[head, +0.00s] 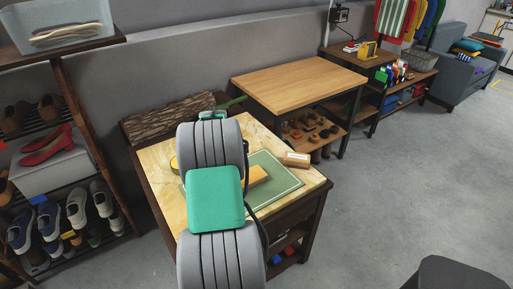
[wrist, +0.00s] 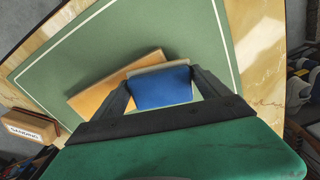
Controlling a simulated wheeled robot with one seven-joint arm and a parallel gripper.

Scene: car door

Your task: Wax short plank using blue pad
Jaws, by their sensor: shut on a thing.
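The short plank (head: 257,176) is a light orange-brown board lying on a green mat (head: 288,186) on the table. In the head view my arm hides much of it and my gripper. In the wrist view the plank (wrist: 92,99) lies on the mat (wrist: 75,58), partly behind my gripper (wrist: 162,85). My gripper is shut on the blue pad (wrist: 160,88), with a dark finger on each side of it. The pad overlaps the plank's right part in the picture. I cannot tell whether they touch.
A small labelled sanding block (head: 296,159) lies beside the mat; it also shows in the wrist view (wrist: 29,127). A bark-covered log (head: 170,115) lies along the table's back. A bare wooden table (head: 298,82) stands behind. A shoe rack is at left. Open floor is at right.

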